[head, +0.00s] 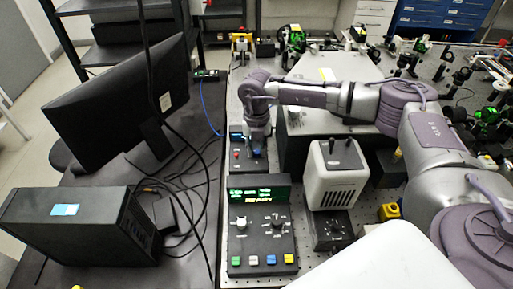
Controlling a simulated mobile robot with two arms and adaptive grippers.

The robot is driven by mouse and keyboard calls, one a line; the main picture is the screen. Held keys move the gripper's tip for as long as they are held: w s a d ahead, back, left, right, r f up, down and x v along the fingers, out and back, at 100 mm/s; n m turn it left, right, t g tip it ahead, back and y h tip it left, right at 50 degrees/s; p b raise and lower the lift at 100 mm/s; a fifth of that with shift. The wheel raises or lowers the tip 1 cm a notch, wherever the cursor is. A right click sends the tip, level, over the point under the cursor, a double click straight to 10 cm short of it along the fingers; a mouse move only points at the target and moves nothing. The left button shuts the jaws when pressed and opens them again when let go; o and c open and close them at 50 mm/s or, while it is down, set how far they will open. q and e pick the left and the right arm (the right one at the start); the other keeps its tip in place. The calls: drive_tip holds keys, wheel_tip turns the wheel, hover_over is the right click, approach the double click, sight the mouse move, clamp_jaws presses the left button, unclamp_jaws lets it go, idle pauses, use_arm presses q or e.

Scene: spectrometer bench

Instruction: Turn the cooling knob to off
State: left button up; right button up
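My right arm reaches in from the right, and its gripper (257,148) points down over a small dark control box (236,164) with a lit display and a red button. The fingers are small and partly hidden, so I cannot tell their opening or whether they touch a knob. A nearer control panel (262,243) has a green display, two knobs, a left one (241,223) and a right one (276,222), and several coloured buttons. A black box (330,232) with a round dial stands to its right. No label for cooling is readable. My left gripper is not in view.
A white box (338,172) with a black top handle stands right of the panel. A monitor (120,100), a black computer case (85,225) and loose cables fill the left. Optics mounts crowd the bench at the back and right.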

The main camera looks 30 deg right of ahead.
clamp_jaws()
drive_tip(key=shift+f+n+b, duration=0.25)
drive_tip(key=shift+n+b, duration=0.35)
drive_tip(key=shift+b, duration=0.1)
drive_tip(key=shift+r+n+b, duration=0.2)
drive_tip(key=shift+n+b, duration=0.35)
drive_tip(key=shift+n, duration=0.45)
drive_tip(key=o, duration=0.8)
unclamp_jaws()
drive_tip(key=shift+c, duration=0.2)
